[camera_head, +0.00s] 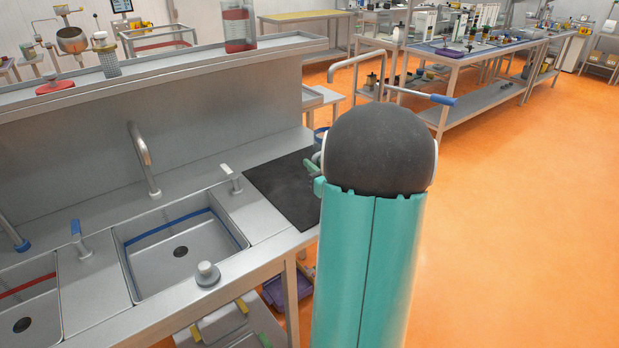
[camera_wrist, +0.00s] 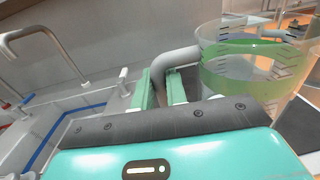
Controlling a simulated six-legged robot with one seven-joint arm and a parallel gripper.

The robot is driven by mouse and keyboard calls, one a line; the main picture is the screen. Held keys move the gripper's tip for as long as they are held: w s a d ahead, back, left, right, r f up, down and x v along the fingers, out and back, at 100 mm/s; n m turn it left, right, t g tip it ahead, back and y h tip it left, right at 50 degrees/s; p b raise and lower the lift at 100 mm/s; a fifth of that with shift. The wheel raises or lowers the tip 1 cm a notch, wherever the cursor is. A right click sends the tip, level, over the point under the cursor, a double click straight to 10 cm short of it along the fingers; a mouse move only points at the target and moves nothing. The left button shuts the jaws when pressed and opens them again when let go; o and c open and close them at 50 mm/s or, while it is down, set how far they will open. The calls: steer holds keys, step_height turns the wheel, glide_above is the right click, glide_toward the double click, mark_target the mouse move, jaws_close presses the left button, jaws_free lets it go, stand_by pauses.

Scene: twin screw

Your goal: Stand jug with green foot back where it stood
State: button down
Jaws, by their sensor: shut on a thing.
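The jug with the green foot (camera_wrist: 236,75) is at the right of the wrist view. It has a clear wall, a green band and a thick grey handle (camera_wrist: 178,58). My gripper (camera_wrist: 161,88) has its green fingers on either side of that handle and is shut on it. In the head view my arm hides most of the gripper and the jug. Only a bit of a green finger shows at the arm's left edge. I cannot tell whether the jug touches a surface.
A dark mat (camera_head: 285,188) lies on the steel counter, right of the sinks (camera_head: 178,262) and taps. The orange floor (camera_head: 520,220) at right is clear.

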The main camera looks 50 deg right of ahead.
steer(key=shift+w+a+f, duration=0.1)
steer(key=shift+w+f, duration=0.2)
steer(key=shift+f, duration=0.5)
steer(key=shift+w+f, duration=0.25)
steer(key=shift+f, duration=0.5)
steer(key=shift+w+a+f, duration=0.1)
steer(key=shift+w+f, duration=0.2)
steer(key=shift+f, duration=0.6)
steer(key=c, duration=1.4)
jaws_free()
steer(key=shift+f, duration=0.1)
